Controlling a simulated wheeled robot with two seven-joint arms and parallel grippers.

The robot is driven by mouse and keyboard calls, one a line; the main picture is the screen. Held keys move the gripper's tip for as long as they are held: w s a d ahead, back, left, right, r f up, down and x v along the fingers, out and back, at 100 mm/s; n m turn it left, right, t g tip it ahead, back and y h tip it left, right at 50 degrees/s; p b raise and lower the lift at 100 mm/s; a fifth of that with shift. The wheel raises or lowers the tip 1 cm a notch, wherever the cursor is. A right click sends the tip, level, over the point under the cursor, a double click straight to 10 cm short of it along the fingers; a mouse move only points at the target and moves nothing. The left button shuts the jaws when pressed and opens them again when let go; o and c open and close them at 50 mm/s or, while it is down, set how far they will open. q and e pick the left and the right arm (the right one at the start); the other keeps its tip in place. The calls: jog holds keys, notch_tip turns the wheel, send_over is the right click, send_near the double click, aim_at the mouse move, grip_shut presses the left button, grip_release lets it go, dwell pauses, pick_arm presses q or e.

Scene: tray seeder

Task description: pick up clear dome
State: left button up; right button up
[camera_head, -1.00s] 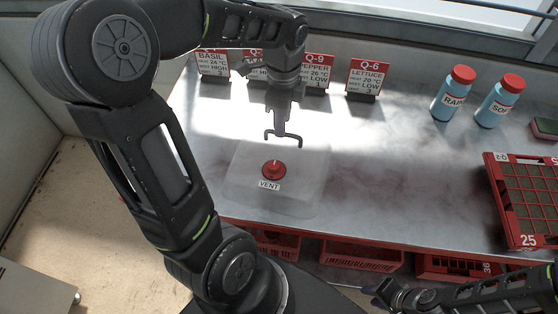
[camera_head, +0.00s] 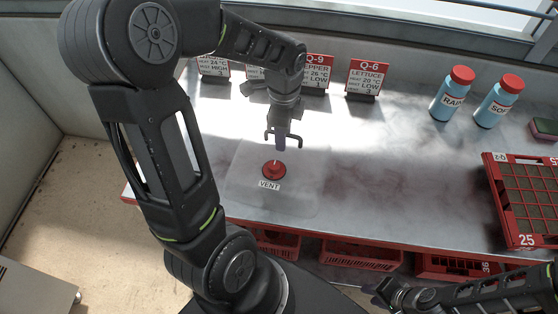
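The clear dome (camera_head: 308,193) is a see-through cover on the metal table, with a red round knob (camera_head: 274,170) on top and a label reading VENT (camera_head: 269,185). My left gripper (camera_head: 283,142) points down just behind and above the knob in the picture. Its two fingers are apart with nothing visible between them, and I cannot see contact with the knob. My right gripper (camera_head: 380,294) is low at the front, below the table edge; its fingers are too dark and small to read.
Seed cards (camera_head: 365,77) stand along the back. A RAIN bottle (camera_head: 452,95) and another blue bottle (camera_head: 498,102) stand at the back right. A red seed tray (camera_head: 497,196) lies at the right. Red crates (camera_head: 360,256) sit under the table. The table middle (camera_head: 400,170) is clear.

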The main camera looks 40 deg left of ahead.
pick_arm(q)
jog(key=shift+c, duration=0.2)
grip_shut()
dwell(0.3)
dwell(1.1)
